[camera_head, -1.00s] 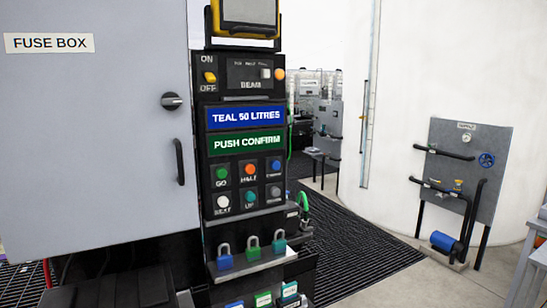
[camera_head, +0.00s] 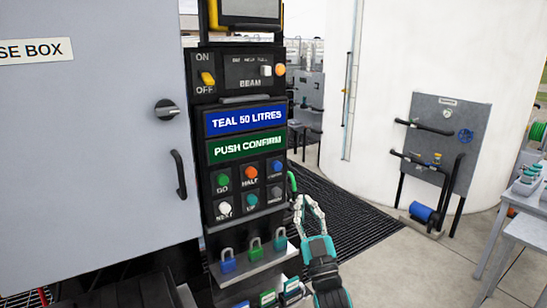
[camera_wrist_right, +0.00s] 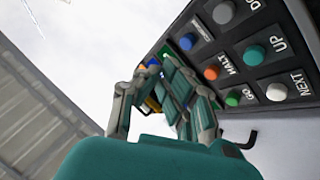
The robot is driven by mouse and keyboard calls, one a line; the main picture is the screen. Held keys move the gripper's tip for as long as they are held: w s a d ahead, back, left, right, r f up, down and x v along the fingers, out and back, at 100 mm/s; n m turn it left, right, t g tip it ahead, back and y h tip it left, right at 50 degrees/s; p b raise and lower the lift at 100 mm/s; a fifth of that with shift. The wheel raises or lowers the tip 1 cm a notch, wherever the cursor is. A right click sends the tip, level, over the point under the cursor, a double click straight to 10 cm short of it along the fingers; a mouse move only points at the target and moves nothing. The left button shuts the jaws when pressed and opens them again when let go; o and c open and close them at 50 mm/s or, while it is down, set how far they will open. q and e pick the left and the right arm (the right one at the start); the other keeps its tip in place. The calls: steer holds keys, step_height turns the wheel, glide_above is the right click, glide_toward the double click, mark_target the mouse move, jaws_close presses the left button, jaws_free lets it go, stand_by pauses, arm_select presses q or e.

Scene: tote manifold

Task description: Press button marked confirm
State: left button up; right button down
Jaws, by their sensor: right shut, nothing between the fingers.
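The button panel (camera_head: 248,190) stands below a green screen (camera_head: 246,147) reading PUSH CONFIRM. The blue button (camera_head: 277,166) is at its top right, its small label hard to read. It also shows in the wrist view (camera_wrist_right: 187,41). Beside it are the orange HALT button (camera_head: 250,173) and green GO button (camera_head: 222,180). Below are the white NEXT (camera_head: 224,208), teal UP (camera_head: 251,201) and grey (camera_head: 276,193) buttons. My right gripper (camera_head: 307,199) is shut and empty, right of the panel and apart from the blue button. My left gripper is out of view.
A ledge with padlocks (camera_head: 254,248) juts out below the buttons. The grey fuse box door (camera_head: 85,150) with its handle (camera_head: 179,174) is at the left. A blue screen (camera_head: 245,119) reads TEAL 50 LITRES. Open floor with black grating (camera_head: 350,222) lies to the right.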

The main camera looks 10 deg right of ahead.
mark_target(278, 167)
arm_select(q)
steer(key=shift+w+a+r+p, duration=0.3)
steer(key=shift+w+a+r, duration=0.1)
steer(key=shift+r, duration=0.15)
arm_select(e)
steer(key=shift+t, duration=0.6)
steer(key=r, duration=0.5)
steer(key=shift+s+r, duration=0.1)
steer(key=shift+s, duration=0.3)
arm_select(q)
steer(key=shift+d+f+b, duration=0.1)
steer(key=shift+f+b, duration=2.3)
arm_select(e)
steer(key=w+a, duration=0.3)
steer(key=w, duration=0.5)
steer(key=shift+w, duration=0.2)
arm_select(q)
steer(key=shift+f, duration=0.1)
